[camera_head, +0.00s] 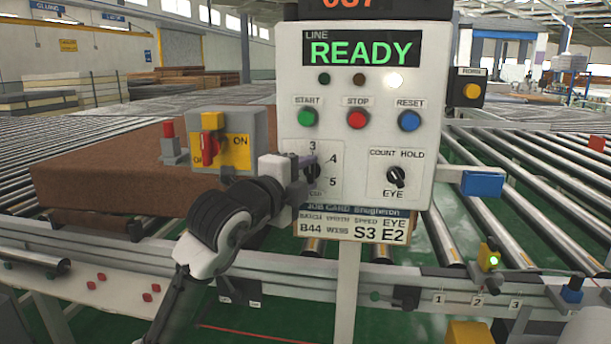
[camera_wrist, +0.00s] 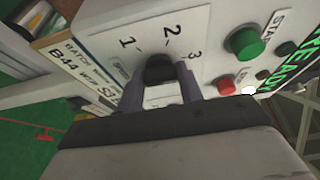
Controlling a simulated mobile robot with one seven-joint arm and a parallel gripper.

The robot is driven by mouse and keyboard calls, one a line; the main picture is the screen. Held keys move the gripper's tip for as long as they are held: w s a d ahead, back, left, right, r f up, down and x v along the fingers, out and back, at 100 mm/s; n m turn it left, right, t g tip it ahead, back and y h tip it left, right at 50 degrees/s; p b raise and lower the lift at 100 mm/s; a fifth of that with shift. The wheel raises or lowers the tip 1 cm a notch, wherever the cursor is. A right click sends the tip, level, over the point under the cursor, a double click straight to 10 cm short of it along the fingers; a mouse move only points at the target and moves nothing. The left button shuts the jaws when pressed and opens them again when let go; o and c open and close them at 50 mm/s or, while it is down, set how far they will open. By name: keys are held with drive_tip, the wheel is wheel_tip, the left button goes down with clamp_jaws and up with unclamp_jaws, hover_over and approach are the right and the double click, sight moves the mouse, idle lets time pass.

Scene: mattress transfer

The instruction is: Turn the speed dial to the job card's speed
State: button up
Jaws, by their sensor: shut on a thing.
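The speed dial (camera_head: 313,173) is a black knob on the white control panel, with 3, 4 and 5 showing around it in the head view. In the wrist view the black knob (camera_wrist: 159,68) sits between the fingers, with 1, 2 and 3 beyond it. My gripper (camera_head: 306,164) is shut on the knob, one finger on each side; the fingers also show in the wrist view (camera_wrist: 160,78). The knob's pointer mark is hidden, so I cannot tell its setting. The job card (camera_head: 350,225) below reads B44, S3, E2.
Green START (camera_head: 307,118), red STOP (camera_head: 357,119) and blue RESET (camera_head: 409,121) buttons sit above the dial. The EYE switch (camera_head: 396,177) is to its right. A grey box with a red and yellow switch (camera_head: 212,147) stands close left. A brown mattress (camera_head: 110,165) lies behind on rollers.

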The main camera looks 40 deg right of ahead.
drive_tip(key=o, duration=1)
drive_tip(key=b+v, duration=0.1)
drive_tip(key=v, duration=1.2)
drive_tip(key=shift+s+a, duration=0.15)
drive_tip(key=shift+a, duration=0.2)
